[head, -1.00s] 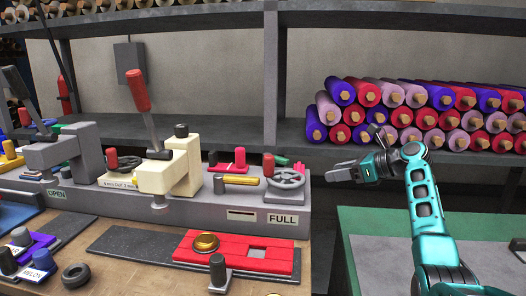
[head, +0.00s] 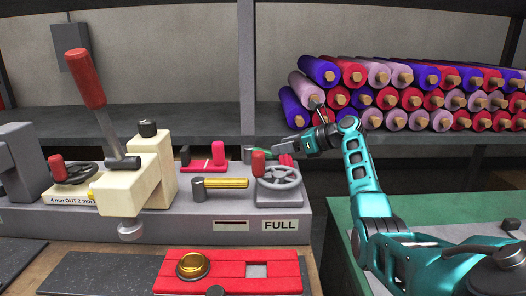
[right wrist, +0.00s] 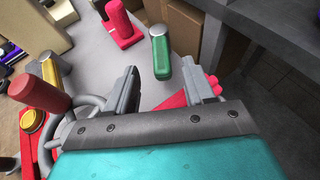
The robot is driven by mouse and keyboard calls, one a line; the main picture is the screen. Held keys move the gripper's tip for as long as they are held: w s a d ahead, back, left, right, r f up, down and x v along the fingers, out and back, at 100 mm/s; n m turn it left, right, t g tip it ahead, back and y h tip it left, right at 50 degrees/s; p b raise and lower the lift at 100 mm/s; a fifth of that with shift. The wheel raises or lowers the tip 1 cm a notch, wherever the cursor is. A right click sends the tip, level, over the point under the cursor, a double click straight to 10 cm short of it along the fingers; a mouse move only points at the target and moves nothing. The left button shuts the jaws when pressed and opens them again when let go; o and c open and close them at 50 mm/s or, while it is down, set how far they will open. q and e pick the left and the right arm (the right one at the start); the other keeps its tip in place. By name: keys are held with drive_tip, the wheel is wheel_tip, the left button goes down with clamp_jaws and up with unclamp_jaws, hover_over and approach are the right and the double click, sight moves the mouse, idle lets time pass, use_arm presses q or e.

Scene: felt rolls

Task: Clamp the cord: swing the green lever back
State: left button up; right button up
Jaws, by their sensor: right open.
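The green lever (head: 264,153) lies low at the back of the grey bench, extending right from a small grey post, partly hidden by my right gripper. In the right wrist view the green lever (right wrist: 161,58) shows between and just beyond the fingertips, apart from both. My right gripper (head: 283,149) is open and empty, reaching in from the right behind the handwheel. Its two fingers (right wrist: 165,82) stand well apart in the right wrist view. No cord can be made out. My left gripper is not in view.
A handwheel (head: 278,176) with a red knob stands in front of my right gripper. A red piece (right wrist: 183,97) lies near the right finger. A yellow-handled lever (head: 222,183) and cream clamp (head: 128,187) stand left. Felt rolls (head: 390,95) fill the shelf at right.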

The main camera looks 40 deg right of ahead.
drive_tip(key=b+x, duration=0.1)
drive_tip(key=x, duration=0.6)
drive_tip(key=shift+w+a+f, duration=0.1)
drive_tip(key=shift+w+f, duration=0.1)
drive_tip(key=shift+w, duration=0.15)
drive_tip(key=shift+c, duration=0.2)
clamp_jaws()
